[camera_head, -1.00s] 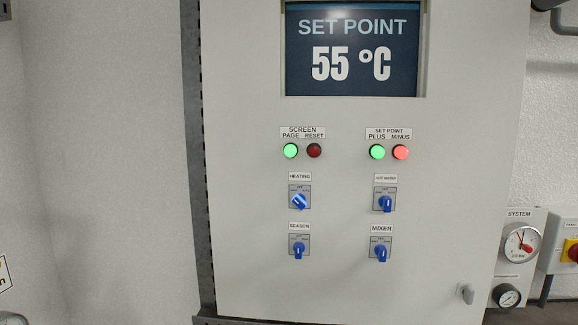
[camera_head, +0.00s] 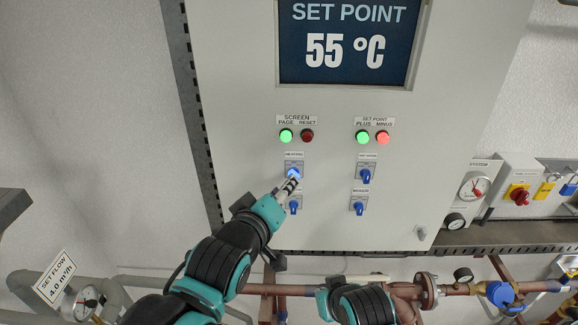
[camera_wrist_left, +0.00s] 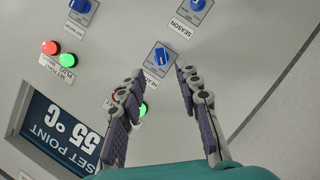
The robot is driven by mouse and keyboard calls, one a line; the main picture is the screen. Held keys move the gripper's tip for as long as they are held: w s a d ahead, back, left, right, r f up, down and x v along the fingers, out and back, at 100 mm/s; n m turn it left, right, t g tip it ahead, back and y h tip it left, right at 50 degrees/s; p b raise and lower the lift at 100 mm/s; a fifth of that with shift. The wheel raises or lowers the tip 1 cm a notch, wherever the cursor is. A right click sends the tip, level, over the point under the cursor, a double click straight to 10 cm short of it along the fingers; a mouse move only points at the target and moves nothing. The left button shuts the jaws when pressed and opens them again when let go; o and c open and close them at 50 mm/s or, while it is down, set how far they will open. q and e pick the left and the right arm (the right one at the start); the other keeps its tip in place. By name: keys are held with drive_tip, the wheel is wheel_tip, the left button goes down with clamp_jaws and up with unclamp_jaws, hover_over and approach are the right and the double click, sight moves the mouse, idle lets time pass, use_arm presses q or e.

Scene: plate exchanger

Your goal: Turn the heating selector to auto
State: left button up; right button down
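The heating selector (camera_head: 294,172) is a blue knob on a grey plate, upper left of the selectors on the cabinet door. My left gripper (camera_head: 291,183) is right at its lower edge in the head view and covers part of it. In the left wrist view the knob (camera_wrist_left: 161,58) sits beyond the open fingertips (camera_wrist_left: 158,78), roughly centred between them with a gap on both sides. The fingers appear apart from the knob. Its exact pointer position is hard to read. My right arm shows at the bottom of the head view; its gripper cannot be made out.
The season selector (camera_head: 294,207) is just below, partly beside my left gripper. The hot water (camera_head: 365,175) and mixer (camera_head: 359,208) selectors stand to the right. Green and red buttons (camera_head: 286,135) and the set point screen (camera_head: 345,45) are above. Pipes (camera_head: 270,289) run below the cabinet.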

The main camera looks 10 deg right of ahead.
use_arm(q)
drive_tip(key=x, duration=0.7)
drive_tip(key=shift+p, duration=0.4)
drive_tip(key=shift+w+f, duration=0.1)
clamp_jaws()
